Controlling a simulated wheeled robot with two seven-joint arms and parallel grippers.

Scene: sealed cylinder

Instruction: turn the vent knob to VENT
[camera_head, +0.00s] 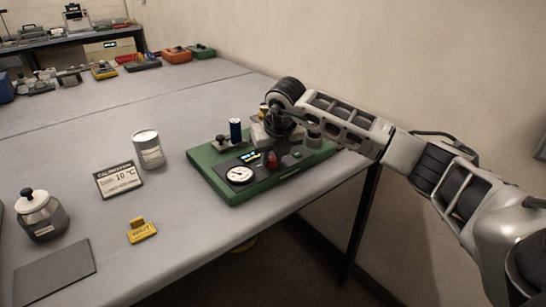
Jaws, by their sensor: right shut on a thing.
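A green board (228,187) lies on the grey table and carries a round white gauge (240,174), a small lit display (249,156), a red knob (272,160) and a dark blue cylinder (235,131). My right gripper (281,137) points down over the back right part of the board. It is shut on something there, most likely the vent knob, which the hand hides. I cannot read the knob's setting. My left gripper is not in view.
A wall rises behind my right arm. The table's middle is clear.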

